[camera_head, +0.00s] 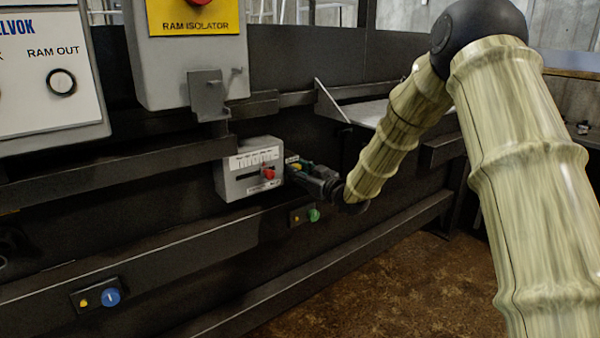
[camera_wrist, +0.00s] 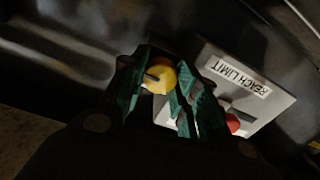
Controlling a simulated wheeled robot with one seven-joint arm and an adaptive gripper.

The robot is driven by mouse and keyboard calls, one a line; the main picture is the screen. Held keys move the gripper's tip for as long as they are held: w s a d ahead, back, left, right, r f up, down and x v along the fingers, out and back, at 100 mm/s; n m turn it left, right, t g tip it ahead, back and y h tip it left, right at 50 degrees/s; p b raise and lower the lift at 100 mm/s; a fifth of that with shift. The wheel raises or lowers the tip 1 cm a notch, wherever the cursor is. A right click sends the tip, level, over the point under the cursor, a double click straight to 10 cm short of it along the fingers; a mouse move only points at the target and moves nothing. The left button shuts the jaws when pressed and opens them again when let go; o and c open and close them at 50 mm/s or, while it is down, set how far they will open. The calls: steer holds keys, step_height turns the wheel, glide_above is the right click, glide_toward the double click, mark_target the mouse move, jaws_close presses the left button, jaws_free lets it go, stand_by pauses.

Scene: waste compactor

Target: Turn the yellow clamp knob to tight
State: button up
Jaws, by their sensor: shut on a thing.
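The yellow clamp knob (camera_wrist: 162,78) is round, with a dark mark across its face. In the wrist view it sits between the green-padded fingers of my gripper (camera_wrist: 158,88), which are shut on it. In the head view my gripper (camera_head: 303,175) reaches the right side of a small grey box (camera_head: 229,183), and the knob is mostly hidden there. The box carries a scale, a red knob (camera_head: 268,173) and small labels. In the wrist view the box's plate (camera_wrist: 272,104) reads REACH LIMIT, with the red knob (camera_wrist: 233,123) beside my finger. I cannot read any tight marking.
A grey ram isolator box (camera_head: 190,65) hangs above, with a bracket (camera_head: 207,95) below it. A green knob (camera_head: 313,215) sits just under my gripper, and a blue knob (camera_head: 111,297) is at lower left. Dark rails run along the machine. The brown floor (camera_head: 400,290) is clear.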

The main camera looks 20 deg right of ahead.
steer(key=shift+n, duration=0.3)
steer(key=shift+a+f+n+h+b, duration=0.1)
steer(key=shift+n+h+b, duration=0.3)
steer(key=shift+n+b, duration=5.35)
steer(key=n+p, duration=0.5)
steer(key=shift+n, duration=0.35)
steer(key=o, duration=1)
steer(key=shift+o, duration=0.2)
steer(key=shift+s, duration=0.15)
